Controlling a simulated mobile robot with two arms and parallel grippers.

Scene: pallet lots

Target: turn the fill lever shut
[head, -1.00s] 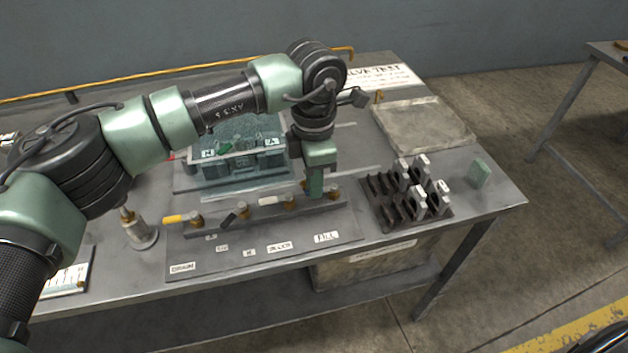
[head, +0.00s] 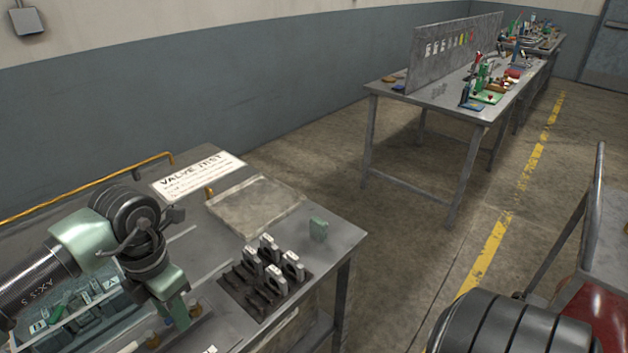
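My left gripper (head: 180,312) points down over the right end of the valve row on the test bench (head: 338,238). It covers the spot where the fill lever sits, so I cannot make out the lever or its angle. A brass valve body (head: 195,309) shows just right of the fingers and another (head: 153,341) to their left. Whether the fingers are closed on the lever cannot be told. My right gripper is out of the picture.
A black rack (head: 262,283) with several grey-white clips stands right of my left gripper.

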